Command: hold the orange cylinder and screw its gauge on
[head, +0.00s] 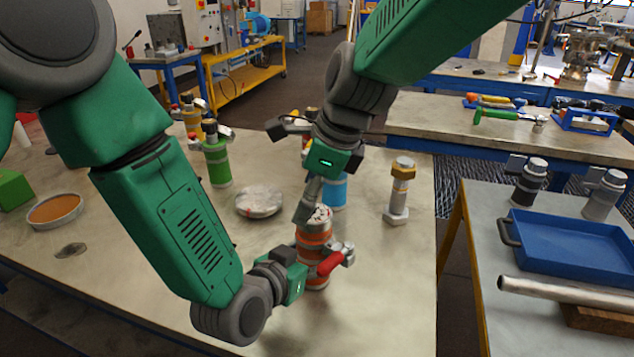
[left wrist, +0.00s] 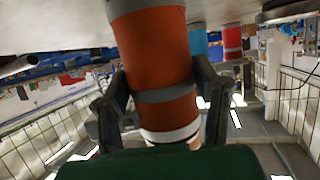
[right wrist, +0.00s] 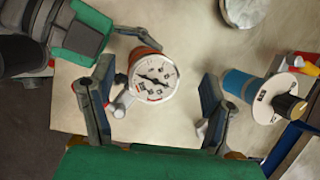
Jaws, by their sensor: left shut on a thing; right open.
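The orange cylinder (head: 314,243) stands on the near part of the table, with grey bands and a side valve with a red handle (head: 330,263). My left gripper (left wrist: 165,92) is shut around it; its fingers press on either side near a grey band. A round gauge (right wrist: 154,76) with a white dial sits at the cylinder's top, face up; its thread is hidden, so I cannot tell how far it is screwed in. My right gripper (right wrist: 158,85) is open above, one finger on each side of the gauge, with the right finger clearly apart from it.
A blue vessel (right wrist: 245,86) stands just behind the cylinder. A green vessel (head: 217,162), a silver dish (head: 258,202) and a post with a gold nut (head: 399,190) stand around. The table is clear at front right. A side table holds a blue tray (head: 570,255).

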